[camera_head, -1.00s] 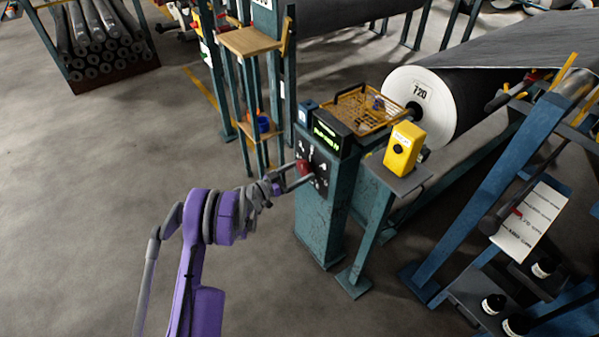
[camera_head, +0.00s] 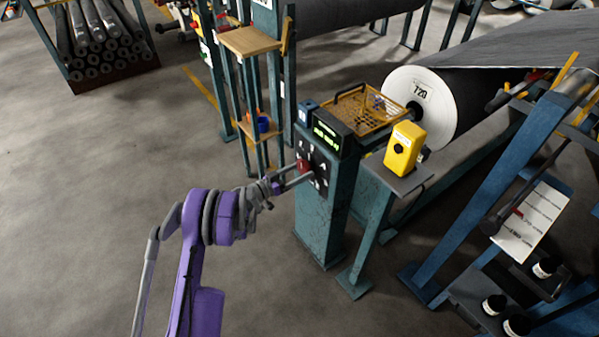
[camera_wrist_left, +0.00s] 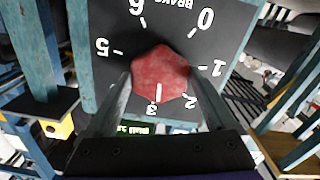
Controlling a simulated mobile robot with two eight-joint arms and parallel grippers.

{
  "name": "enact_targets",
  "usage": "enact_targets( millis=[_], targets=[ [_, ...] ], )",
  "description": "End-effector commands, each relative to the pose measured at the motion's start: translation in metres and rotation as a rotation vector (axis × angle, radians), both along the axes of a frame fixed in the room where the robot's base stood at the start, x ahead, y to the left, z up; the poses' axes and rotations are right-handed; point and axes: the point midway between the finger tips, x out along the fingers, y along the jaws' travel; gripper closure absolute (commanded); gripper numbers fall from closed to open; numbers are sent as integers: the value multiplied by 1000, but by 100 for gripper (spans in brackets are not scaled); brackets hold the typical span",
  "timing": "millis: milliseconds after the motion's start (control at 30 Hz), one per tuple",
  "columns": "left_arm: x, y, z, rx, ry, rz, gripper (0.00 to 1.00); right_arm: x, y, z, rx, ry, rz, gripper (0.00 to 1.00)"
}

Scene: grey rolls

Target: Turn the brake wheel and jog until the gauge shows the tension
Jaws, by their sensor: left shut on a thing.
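The red brake wheel (camera_head: 303,166) is on the dark dial plate of a teal post. In the left wrist view it is a red hexagonal knob (camera_wrist_left: 160,68), its white mark pointing at 3 on the dial (camera_wrist_left: 108,72). My left gripper (camera_head: 291,181) is shut on it, one finger at each side; the fingers also show in the left wrist view (camera_wrist_left: 160,80). The gauge (camera_head: 327,134) on the post top has lit green characters too small to read. A yellow box (camera_head: 404,147) with a dark button stands on a stand to the right. My right gripper is out of view.
A large grey roll with a white end (camera_head: 418,100) labelled 720 lies behind the post. Shelves (camera_head: 250,42) stand behind left. Blue frames (camera_head: 490,195) stand at right.

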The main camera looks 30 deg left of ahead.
Motion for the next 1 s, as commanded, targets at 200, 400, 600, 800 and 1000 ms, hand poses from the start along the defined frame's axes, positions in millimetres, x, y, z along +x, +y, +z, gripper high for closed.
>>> enact_targets(
  millis=[200, 400, 600, 800, 1000],
  targets=[
    [0, 0, -1, -165, 67, -1, 67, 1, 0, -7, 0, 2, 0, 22],
    [0, 0, -1, -340, 140, -1, 67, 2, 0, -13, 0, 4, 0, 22],
    [0, 0, -1, -510, 210, -1, 67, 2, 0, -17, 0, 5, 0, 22],
    [0, 0, -1, -658, 272, -1, 67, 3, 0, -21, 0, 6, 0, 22],
    [0, 0, -1, -765, 317, -1, 67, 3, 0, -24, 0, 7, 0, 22]
  ],
)
